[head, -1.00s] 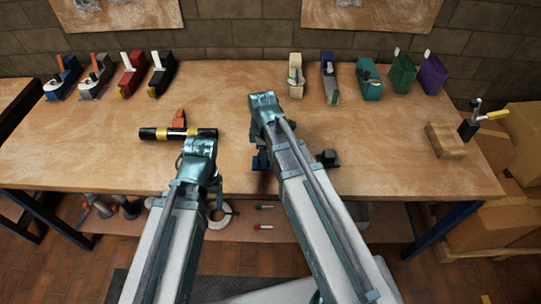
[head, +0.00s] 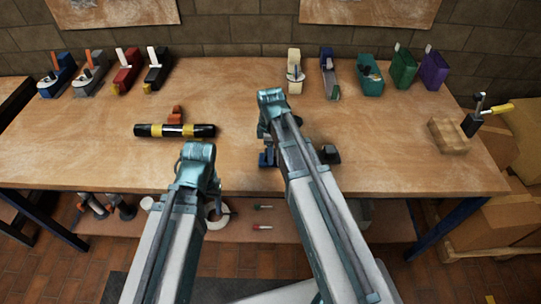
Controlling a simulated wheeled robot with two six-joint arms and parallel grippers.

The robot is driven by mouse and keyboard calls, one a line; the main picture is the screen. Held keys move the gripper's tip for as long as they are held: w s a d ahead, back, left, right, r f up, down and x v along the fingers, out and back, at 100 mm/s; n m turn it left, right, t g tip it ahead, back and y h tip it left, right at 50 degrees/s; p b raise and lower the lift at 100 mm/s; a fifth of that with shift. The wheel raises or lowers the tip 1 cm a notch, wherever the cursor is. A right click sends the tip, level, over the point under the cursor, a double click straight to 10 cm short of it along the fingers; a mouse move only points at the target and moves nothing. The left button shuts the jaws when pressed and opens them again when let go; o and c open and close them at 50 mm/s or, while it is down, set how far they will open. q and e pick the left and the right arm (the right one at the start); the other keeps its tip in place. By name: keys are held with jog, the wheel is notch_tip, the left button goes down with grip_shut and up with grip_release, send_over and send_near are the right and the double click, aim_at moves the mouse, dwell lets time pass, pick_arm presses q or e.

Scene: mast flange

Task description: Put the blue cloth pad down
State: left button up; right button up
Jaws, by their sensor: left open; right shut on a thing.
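A small blue piece (head: 266,159), which looks like the blue cloth pad, shows at the left edge of my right forearm, low over the worktable (head: 380,150). My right gripper (head: 265,144) is mostly hidden under its own arm and is shut on this piece. I cannot tell whether the pad touches the table. My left gripper (head: 214,190) hangs at the table's front edge, largely covered by its wrist. It is open and I see nothing in it.
A dark block (head: 330,154) sits right of my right arm. A wooden block (head: 448,135) is at right. The table between is clear.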

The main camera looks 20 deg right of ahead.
jog(key=shift+f, duration=0.15)
jog(key=o, duration=1.2)
jog(key=shift+r, duration=0.2)
notch_tip(320, 180, up, 12)
jog(key=p, duration=1.2)
jog(key=s+a+m+h, duration=0.1)
jog(key=s+a+m, duration=0.9)
jog(key=s, duration=0.5)
jog(key=shift+a+m, duration=0.3)
jog(key=shift+m, duration=0.2)
jog(key=shift+r, duration=0.1)
